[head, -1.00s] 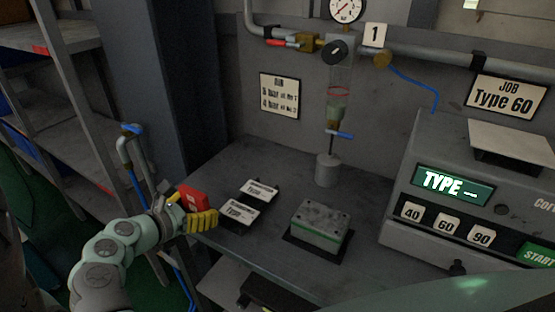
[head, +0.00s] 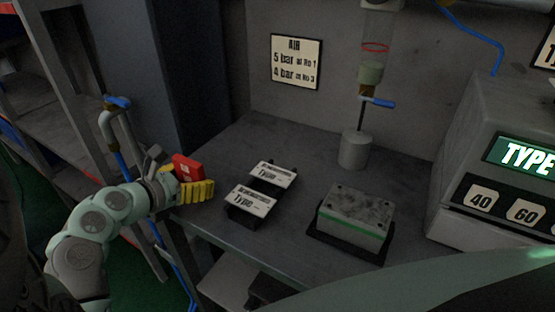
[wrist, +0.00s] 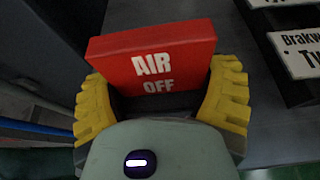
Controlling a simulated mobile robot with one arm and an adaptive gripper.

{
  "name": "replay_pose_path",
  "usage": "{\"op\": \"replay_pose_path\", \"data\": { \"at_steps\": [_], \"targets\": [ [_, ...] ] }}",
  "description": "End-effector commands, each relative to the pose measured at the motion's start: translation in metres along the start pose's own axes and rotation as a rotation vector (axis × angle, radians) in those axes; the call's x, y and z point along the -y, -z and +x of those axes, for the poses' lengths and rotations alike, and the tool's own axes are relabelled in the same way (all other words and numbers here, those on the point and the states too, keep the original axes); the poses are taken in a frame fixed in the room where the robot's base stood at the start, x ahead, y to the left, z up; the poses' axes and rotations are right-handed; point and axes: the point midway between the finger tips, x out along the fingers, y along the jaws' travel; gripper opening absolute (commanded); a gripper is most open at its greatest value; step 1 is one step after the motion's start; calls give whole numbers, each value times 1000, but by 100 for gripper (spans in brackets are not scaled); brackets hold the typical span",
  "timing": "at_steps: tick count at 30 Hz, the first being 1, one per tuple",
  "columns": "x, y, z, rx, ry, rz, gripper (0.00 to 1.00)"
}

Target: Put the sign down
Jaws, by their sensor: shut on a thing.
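The sign is a red block reading "AIR OFF" (wrist: 153,66); it also shows as a small red shape in the head view (head: 187,167). My gripper (head: 196,182) is shut on the sign, with a yellow ridged finger on each side of it in the wrist view (wrist: 162,98). The gripper and sign are at the left edge of the grey bench (head: 285,235). I cannot tell whether the sign touches the bench.
Two white label plates on dark stands, a rear one (head: 273,175) and a front one (head: 250,201), stand right of my gripper. A grey valve block (head: 356,217) sits on a black pad. A pipe with a blue handle (head: 117,103) rises behind my arm. Bare bench lies behind the plates.

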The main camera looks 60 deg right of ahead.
Motion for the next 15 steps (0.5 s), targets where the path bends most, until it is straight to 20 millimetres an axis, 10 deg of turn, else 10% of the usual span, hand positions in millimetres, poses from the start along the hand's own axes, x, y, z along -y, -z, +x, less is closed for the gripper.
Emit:
{"op": "replay_pose_path", "data": {
  "at_steps": [13, 14, 15],
  "targets": [
    [2, 3, 2, 2, 4, 0, 38],
    [2, 3, 2, 1, 3, 2, 81],
    [2, 3, 2, 1, 3, 2, 86]
  ]
}}
